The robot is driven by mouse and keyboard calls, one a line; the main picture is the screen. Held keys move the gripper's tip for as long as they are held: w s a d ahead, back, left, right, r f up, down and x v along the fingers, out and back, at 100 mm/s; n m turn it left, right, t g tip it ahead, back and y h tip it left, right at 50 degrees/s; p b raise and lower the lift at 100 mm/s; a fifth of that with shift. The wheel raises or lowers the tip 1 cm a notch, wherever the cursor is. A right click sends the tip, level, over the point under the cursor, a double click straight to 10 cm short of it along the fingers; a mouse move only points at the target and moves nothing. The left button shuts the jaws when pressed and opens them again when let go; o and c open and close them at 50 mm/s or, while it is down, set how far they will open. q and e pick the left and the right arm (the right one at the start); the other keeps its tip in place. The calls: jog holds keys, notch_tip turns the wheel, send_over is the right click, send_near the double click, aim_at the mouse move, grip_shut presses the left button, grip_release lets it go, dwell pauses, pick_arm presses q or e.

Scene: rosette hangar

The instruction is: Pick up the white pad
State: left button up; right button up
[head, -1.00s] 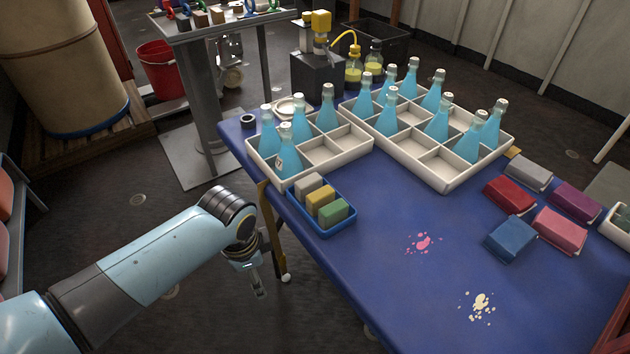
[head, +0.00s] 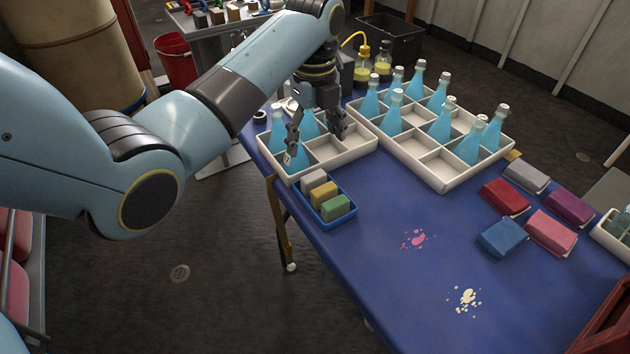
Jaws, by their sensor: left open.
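The white pad (head: 313,180) sits in a small blue tray (head: 341,224) at the near left edge of the table, at the far end of a row with a yellow pad (head: 323,194) and a green pad (head: 336,208). My left gripper (head: 315,148) is open and empty, pointing down with its fingers spread, in front of the left bottle crate and beyond the white pad in the picture. It looks apart from the pad, and it partly hides the bottles behind it. My right gripper does not show.
The left bottle crate (head: 352,158) adjoins the blue tray, and a larger bottle crate (head: 442,182) stands to its right. Folded cloths, such as a blue one (head: 502,238), lie at right. Pink (head: 414,239) and cream (head: 467,299) spills mark the otherwise clear front tabletop.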

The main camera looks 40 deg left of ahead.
pick_arm(q)
send_over(314, 176)
notch_tip(314, 176, down, 5)
jog(key=shift+d+f+b, duration=0.15)
jog(key=shift+b, duration=0.25)
notch_tip(314, 176, down, 5)
jog(key=shift+r+b, duration=0.15)
jog(key=shift+b, duration=0.2)
jog(key=shift+f, duration=0.25)
jog(key=shift+c, duration=0.3)
jog(key=c, duration=0.7)
jog(key=shift+c, duration=0.5)
